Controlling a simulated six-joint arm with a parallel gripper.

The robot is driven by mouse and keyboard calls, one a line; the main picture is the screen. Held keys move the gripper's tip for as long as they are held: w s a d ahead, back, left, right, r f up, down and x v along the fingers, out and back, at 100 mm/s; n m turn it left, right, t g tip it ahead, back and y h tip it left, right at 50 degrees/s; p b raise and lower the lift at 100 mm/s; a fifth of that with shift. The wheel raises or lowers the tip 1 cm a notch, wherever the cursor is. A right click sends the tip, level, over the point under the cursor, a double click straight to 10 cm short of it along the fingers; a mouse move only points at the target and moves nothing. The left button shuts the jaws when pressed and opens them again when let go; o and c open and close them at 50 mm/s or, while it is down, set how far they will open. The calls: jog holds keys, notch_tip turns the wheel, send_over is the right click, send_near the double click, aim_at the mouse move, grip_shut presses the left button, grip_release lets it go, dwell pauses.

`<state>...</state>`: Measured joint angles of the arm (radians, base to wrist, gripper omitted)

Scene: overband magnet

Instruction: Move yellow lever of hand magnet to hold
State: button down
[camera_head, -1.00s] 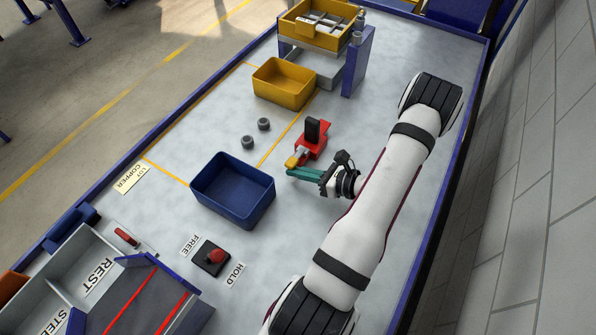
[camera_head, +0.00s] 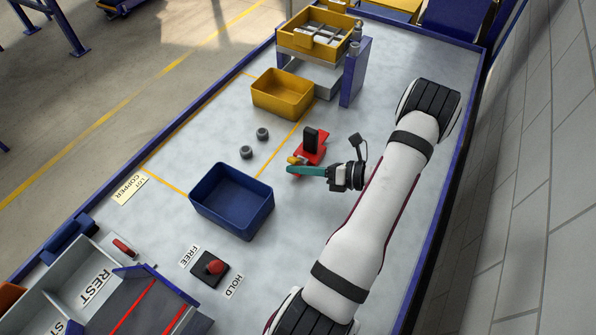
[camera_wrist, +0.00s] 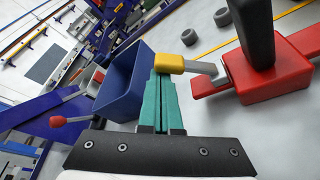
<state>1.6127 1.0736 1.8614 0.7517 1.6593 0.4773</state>
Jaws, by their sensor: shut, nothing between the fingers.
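The hand magnet (camera_head: 312,148) is a red block with a black upright handle, on the grey table right of the two small grey pieces. Its yellow lever (camera_head: 294,160) sticks out on the left side. In the wrist view the yellow lever (camera_wrist: 169,63) sits on a metal arm that joins the red body (camera_wrist: 262,82). My gripper (camera_head: 290,170) has teal fingers, closed together and empty. The fingertips are beside the yellow lever, very close to it; I cannot tell if they touch. The fingers partly hide the lever in the head view.
A blue bin (camera_head: 197,200) stands left of my gripper. A yellow bin (camera_head: 275,100) is behind the magnet. A red-knobbed switch between FREE and HOLD labels (camera_head: 212,268) is at the front. Two grey pieces (camera_head: 262,134) lie left of the magnet.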

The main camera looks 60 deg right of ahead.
jog(key=shift+d+r, duration=0.1)
jog(key=shift+r, duration=0.05)
dwell(0.5)
jog(key=shift+s, duration=0.15)
jog(key=v, duration=0.9)
jog(key=shift+s+d, duration=0.25)
jog(key=shift+s, duration=0.1)
